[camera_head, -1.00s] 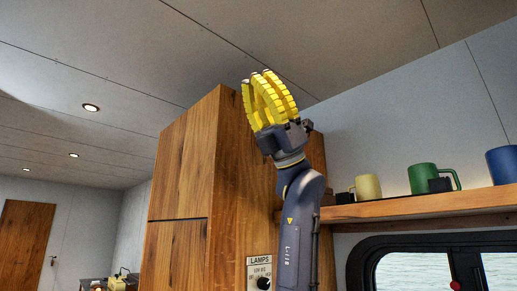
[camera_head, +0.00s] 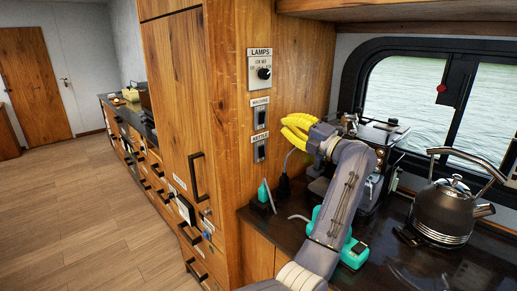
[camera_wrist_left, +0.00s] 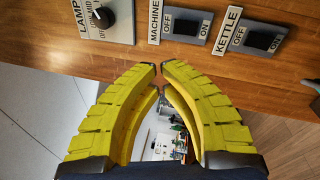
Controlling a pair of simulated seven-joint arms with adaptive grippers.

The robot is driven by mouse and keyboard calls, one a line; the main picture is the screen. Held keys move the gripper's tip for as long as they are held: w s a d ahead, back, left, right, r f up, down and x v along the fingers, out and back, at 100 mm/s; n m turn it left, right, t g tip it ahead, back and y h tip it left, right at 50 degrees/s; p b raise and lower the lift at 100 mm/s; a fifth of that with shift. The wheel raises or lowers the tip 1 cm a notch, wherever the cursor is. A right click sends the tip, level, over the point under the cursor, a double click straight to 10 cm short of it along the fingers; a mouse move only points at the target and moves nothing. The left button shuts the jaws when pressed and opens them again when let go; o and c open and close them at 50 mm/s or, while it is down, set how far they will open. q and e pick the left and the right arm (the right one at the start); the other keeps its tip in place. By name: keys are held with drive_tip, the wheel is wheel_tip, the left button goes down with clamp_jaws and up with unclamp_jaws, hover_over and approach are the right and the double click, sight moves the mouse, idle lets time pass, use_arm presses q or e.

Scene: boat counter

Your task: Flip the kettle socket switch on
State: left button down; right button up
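The kettle socket switch (camera_head: 260,149) is a grey plate with a dark rocker under a KETTLE label on the wooden cabinet side. In the left wrist view the kettle switch (camera_wrist_left: 262,40) is at upper right, with OFF and ON marks; which way the rocker sits is unclear. My left gripper (camera_head: 284,131) is just right of the switch in the head view, apart from it as far as I can tell. In the left wrist view the yellow fingertips (camera_wrist_left: 158,67) come together, empty, below the MACHINE switch (camera_wrist_left: 186,25). My right gripper is out of view.
The LAMPS dial (camera_head: 264,73) sits above both switches. On the dark counter are a kettle (camera_head: 449,207), a coffee machine (camera_head: 385,133) and a teal item (camera_head: 354,253) partly behind my left arm. A dark plug (camera_head: 284,187) with a cable is below the gripper.

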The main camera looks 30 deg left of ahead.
sight(258, 156)
use_arm(q)
wheel_tip(258, 156, down, 15)
drive_tip(key=d+m+h, duration=0.2)
drive_tip(key=m+h, duration=0.1)
drive_tip(key=shift+w, duration=0.15)
drive_tip(key=x, duration=1.4)
drive_tip(key=shift+w+d+f, duration=0.1)
drive_tip(key=shift+f, duration=0.1)
